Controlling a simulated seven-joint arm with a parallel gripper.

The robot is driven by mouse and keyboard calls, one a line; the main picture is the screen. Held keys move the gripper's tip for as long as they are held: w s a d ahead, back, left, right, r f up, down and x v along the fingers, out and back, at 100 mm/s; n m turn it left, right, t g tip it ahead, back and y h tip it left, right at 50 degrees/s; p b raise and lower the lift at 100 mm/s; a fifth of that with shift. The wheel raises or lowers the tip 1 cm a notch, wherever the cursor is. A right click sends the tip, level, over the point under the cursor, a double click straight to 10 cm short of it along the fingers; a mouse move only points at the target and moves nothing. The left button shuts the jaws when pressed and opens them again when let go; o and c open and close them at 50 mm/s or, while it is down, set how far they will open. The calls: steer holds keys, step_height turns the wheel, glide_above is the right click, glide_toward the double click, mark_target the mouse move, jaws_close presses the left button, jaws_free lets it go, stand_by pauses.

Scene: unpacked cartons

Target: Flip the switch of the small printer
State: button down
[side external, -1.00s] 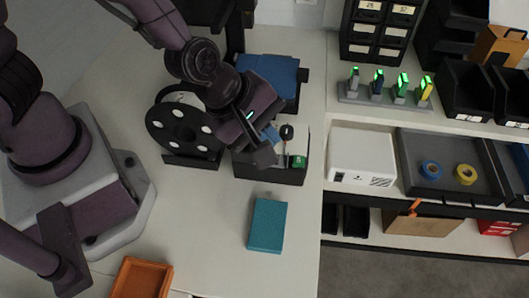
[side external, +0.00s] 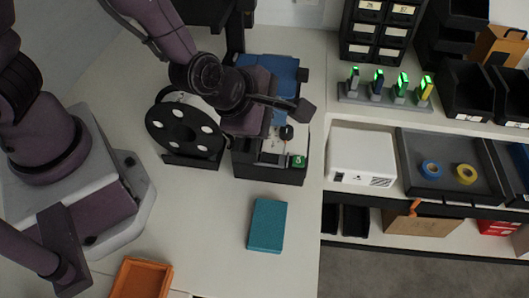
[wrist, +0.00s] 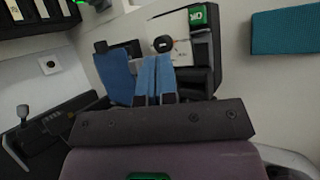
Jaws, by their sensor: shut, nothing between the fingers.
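The small printer appears to be the black-framed machine (side external: 268,176) with a blue plate (side external: 272,70) at mid-table. Its front part has a pale panel with a round black knob (side external: 286,132) and a green tile with white marking (side external: 299,161). The wrist view also shows the knob (wrist: 162,44) and the green tile (wrist: 197,15). I cannot tell which part is the switch. My gripper (wrist: 154,60) is shut and empty; its blue fingers point towards the panel, just below the knob in the wrist view. The arm hides part of the machine in the side view.
A black spool (side external: 184,131) stands left of the machine. A teal box (side external: 267,225) and an orange tray (side external: 141,280) lie nearer the front. A white device (side external: 361,157) and a grey tray (side external: 430,190) occupy the right shelf. Table around the teal box is clear.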

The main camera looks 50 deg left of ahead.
mark_target(271, 153)
steer(key=f, duration=0.7)
steer(key=shift+s+a+f, duration=0.1)
steer(key=shift+s+a, duration=0.15)
steer(key=shift+s, duration=0.05)
steer(key=shift+f, duration=0.1)
stand_by(1.6)
steer(key=shift+f, duration=0.3)
steer(key=shift+s+a+f, duration=0.25)
steer(key=shift+a+f, duration=0.1)
steer(key=shift+f, duration=0.35)
stand_by(0.8)
steer(key=shift+r, duration=0.1)
steer(key=shift+s+r, duration=0.25)
steer(key=shift+r, duration=0.4)
